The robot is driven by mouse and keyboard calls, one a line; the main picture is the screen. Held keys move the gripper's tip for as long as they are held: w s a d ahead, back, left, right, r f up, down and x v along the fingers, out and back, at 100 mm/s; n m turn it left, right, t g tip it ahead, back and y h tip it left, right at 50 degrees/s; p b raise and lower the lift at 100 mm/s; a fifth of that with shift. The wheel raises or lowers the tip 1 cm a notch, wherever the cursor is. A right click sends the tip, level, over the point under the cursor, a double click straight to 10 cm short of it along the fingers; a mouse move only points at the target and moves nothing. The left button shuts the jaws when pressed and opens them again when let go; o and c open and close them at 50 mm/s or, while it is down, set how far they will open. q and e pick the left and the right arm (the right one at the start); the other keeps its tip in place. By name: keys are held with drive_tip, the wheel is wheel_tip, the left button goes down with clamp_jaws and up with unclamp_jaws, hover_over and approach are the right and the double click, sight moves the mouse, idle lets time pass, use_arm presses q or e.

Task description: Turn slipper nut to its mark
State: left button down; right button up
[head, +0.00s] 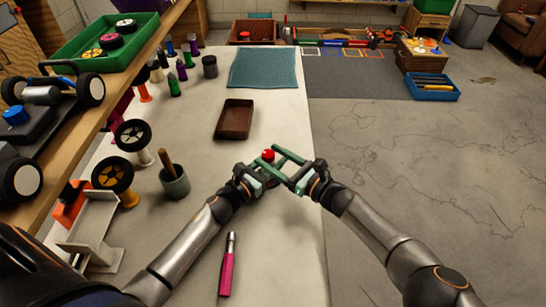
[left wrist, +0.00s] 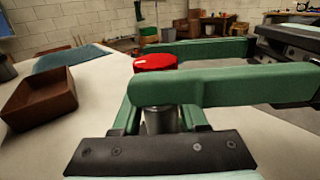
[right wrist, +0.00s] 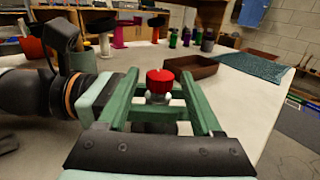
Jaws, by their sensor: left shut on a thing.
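The red slipper nut (head: 268,155) sits on top of a grey cylindrical part (left wrist: 160,120), held upright above the table edge. It also shows in the left wrist view (left wrist: 155,62) and the right wrist view (right wrist: 160,80). My left gripper (head: 258,180) is shut on the grey part below the nut, partly hidden by the fingers. My right gripper (head: 277,160) is open, its green fingers on either side of the nut, with gaps showing in the right wrist view. I cannot make out a mark on the nut.
A brown tray (head: 235,118) and a teal mat (head: 263,68) lie on the white table. A pink-handled tool (head: 228,265) lies near the front. A grey cup (head: 174,183), wheels and bottles stand at left. Open floor lies right.

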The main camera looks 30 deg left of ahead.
clamp_jaws()
idle(0.3)
drive_tip(key=shift+s+a+f+m+t, duration=0.1)
drive_tip(key=shift+s+f+m+t, duration=0.2)
drive_tip(key=shift+f, duration=0.1)
drive_tip(key=shift+s+m+t, duration=0.15)
drive_tip(key=shift+m+t, duration=0.15)
drive_tip(key=shift+t, duration=0.1)
drive_tip(key=shift+r+t+h, duration=0.2)
drive_tip(key=shift+t+h, duration=0.2)
drive_tip(key=shift+t, duration=0.1)
drive_tip(key=shift+w+r, duration=0.1)
drive_tip(key=shift+w, duration=0.1)
drive_tip(key=shift+o, duration=0.7)
unclamp_jaws()
drive_tip(key=shift+w+r, duration=0.1)
drive_tip(key=shift+w, duration=0.05)
